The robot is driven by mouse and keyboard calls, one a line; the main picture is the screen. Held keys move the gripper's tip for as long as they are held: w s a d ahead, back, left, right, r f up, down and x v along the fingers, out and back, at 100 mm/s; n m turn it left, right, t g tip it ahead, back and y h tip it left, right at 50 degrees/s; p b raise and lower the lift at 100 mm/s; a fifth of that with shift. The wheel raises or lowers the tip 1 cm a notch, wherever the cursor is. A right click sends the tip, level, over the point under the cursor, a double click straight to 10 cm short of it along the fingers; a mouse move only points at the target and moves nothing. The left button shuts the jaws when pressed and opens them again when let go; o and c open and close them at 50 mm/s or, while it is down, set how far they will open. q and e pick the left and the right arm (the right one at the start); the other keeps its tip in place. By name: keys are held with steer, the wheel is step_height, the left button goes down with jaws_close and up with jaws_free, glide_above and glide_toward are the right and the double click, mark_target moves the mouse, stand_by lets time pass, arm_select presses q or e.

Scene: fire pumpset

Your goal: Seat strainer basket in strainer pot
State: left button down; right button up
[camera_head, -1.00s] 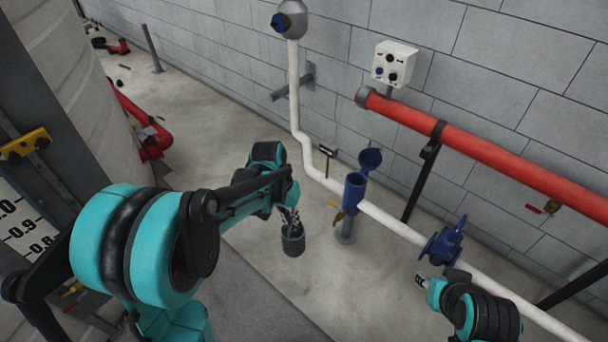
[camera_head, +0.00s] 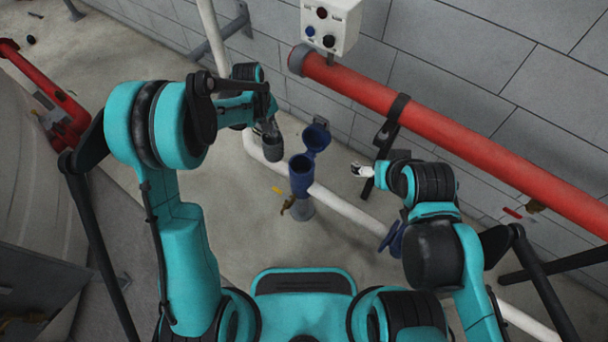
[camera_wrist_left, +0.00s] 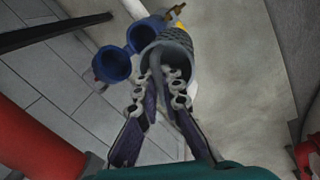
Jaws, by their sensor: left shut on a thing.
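My left gripper (camera_head: 266,127) is shut on the grey strainer basket (camera_head: 272,147) and holds it in the air. The basket hangs just left of and above the blue strainer pot (camera_head: 301,178), apart from it in the head view. The pot's round lid (camera_head: 316,138) stands open on the wall side. In the left wrist view the fingers (camera_wrist_left: 164,92) grip the rim of the basket (camera_wrist_left: 174,48), which partly covers the pot (camera_wrist_left: 146,33); the lid (camera_wrist_left: 111,64) is beside it. My right gripper (camera_head: 361,170) is right of the pot, too small to read.
A white pipe (camera_head: 345,207) runs along the floor through the pot's position. A brass valve with a yellow handle (camera_head: 288,203) is at the pot's front left. A thick red pipe (camera_head: 450,137) runs along the wall, with a white control box (camera_head: 331,25) above it.

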arm_select(q)
steer(key=w+d+f+n+t+b, duration=0.15)
steer(key=w+d+f+n, duration=0.35)
steer(key=d+f, duration=0.5)
step_height(320, 180, down, 19)
steer(key=a+b, duration=0.1)
steer(key=b, duration=0.5)
steer(key=shift+w+r, duration=0.2)
steer(key=shift+w, duration=0.1)
steer(key=shift+f+g, duration=0.1)
steer(key=shift+g, duration=0.15)
steer(key=shift+f, duration=0.1)
steer(key=c, duration=1.9)
jaws_free()
steer(key=shift+o, duration=1)
